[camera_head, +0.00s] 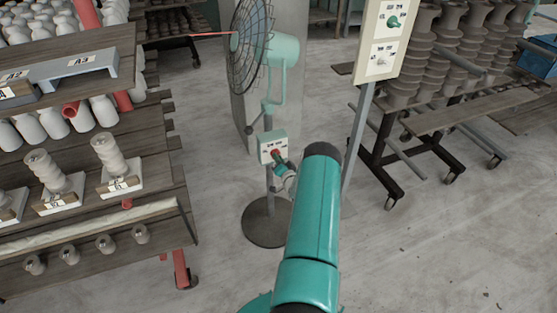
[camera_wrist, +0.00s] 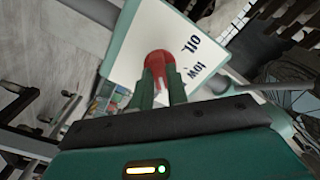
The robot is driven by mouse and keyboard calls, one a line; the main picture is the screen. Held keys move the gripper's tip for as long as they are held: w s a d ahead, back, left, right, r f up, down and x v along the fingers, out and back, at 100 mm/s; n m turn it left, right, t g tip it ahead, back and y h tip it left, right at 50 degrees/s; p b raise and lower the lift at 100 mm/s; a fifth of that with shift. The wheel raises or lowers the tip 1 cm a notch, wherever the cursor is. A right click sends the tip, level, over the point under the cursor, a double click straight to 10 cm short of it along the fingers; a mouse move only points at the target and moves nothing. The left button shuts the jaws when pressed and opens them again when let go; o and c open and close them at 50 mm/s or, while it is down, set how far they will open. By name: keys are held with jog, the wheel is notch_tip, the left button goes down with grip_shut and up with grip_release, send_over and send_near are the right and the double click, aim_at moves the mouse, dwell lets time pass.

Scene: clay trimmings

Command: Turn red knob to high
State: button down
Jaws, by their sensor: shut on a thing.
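The red knob (camera_wrist: 160,63) sits on a pale control panel (camera_wrist: 193,30) with a green edge. In the wrist view the panel shows tilted, with black lettering that seems to read "low" and another word. My gripper (camera_wrist: 161,84) has its two green fingers on either side of the knob and is shut on it. In the head view the red knob (camera_head: 276,153) shows small on the panel (camera_head: 266,143) on the stand of a green fan (camera_head: 283,52). My gripper (camera_head: 281,163) reaches it from the lower right. The knob's exact setting cannot be told.
A wooden rack (camera_head: 100,190) with clay pieces stands at the left. Another panel (camera_head: 381,40) with a green knob is on a post at the upper right. A wheeled rack of insulators (camera_head: 420,120) stands at the right. The floor at the lower right is clear.

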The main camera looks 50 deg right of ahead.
jog(key=shift+f+m, duration=0.1)
jog(key=shift+m, duration=2.1)
jog(key=c, duration=1.4)
grip_release()
jog(key=shift+s, duration=0.1)
jog(key=v, duration=1.3)
jog(key=shift+s+a, duration=0.2)
jog(key=shift+s, duration=0.05)
